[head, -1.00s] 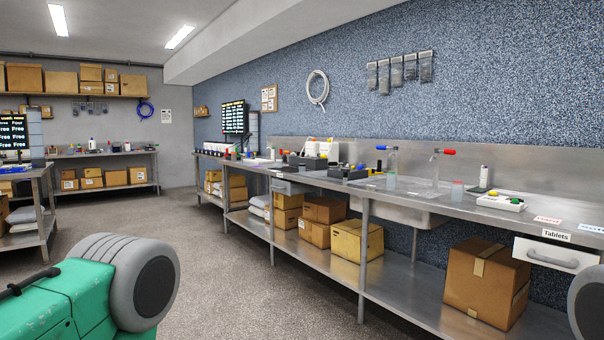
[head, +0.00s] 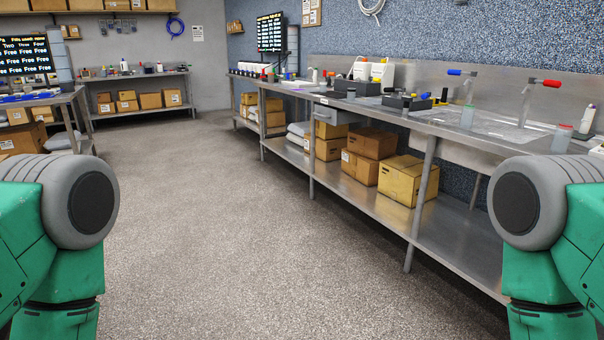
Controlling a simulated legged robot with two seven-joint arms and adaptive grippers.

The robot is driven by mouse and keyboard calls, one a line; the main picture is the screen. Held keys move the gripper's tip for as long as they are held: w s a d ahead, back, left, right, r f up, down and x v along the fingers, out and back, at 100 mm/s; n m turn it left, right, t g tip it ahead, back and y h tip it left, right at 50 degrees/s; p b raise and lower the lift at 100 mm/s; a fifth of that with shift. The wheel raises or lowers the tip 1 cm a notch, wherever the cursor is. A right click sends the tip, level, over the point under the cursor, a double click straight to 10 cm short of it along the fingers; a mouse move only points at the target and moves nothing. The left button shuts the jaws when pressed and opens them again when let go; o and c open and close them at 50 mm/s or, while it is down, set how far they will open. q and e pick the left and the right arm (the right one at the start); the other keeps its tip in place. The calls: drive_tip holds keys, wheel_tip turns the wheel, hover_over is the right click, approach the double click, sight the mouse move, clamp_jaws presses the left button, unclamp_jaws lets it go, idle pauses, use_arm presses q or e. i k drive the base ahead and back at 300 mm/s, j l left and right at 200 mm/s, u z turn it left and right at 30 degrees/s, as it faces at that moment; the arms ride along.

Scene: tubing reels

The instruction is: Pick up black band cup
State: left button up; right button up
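I cannot make out a cup with a black band. Another translucent cup (head: 562,138) with a red top stands further right on the counter. Small items at the far end of the counter are too small to tell apart. Neither gripper is in view; only my green and grey upper arms show at the left and right edges.
The long steel counter runs along the right wall, with cardboard boxes (head: 407,180) on its lower shelf. Black trays (head: 405,103) sit on top. A second bench (head: 140,76) stands at the back, and a table (head: 50,98) at the left. The floor (head: 230,220) between is clear.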

sight(351, 92)
drive_tip(key=i+j, duration=0.1)
drive_tip(key=i, duration=2.15)
drive_tip(key=j+u, duration=0.05)
drive_tip(key=j, duration=0.05)
